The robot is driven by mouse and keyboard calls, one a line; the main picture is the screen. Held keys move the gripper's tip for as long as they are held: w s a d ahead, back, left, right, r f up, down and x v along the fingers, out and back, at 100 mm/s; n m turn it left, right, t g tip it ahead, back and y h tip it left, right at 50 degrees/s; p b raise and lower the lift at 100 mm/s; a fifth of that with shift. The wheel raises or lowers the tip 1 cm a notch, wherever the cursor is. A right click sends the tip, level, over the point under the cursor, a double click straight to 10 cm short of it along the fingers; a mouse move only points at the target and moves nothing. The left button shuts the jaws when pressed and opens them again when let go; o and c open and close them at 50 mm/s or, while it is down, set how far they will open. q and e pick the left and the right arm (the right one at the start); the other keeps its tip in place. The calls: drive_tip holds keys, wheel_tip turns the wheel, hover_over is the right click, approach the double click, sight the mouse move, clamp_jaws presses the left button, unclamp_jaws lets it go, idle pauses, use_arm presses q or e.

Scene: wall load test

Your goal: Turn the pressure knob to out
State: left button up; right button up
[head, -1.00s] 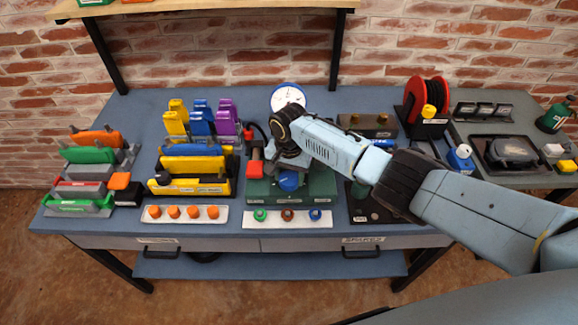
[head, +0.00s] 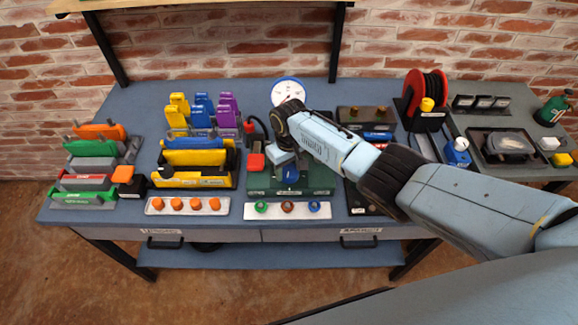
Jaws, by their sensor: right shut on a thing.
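The pressure knob (head: 291,175) is a blue knob on a dark green unit (head: 262,184) in the middle of the bench. My right gripper (head: 289,166) reaches over the unit from the right and is shut on the knob, partly covering it. The exact pointing direction of the knob and the labels around it are too small to read. A round white dial gauge (head: 288,91) with a blue rim stands behind the unit. My left gripper is not in view.
A red block (head: 255,162) sits at the unit's left. A white strip (head: 271,212) with several coloured rings lies in front. Yellow, blue and purple holders (head: 194,162) stand left. A red hose reel (head: 428,96) stands right. My arm crosses the bench's right side.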

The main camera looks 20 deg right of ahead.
sight(289, 171)
drive_tip(key=shift+n, duration=1.1)
drive_tip(key=o, duration=1)
wheel_tip(289, 171, up, 13)
drive_tip(key=p, duration=0.2)
drive_tip(key=shift+r+p, duration=0.2)
drive_tip(key=shift+p, duration=0.1)
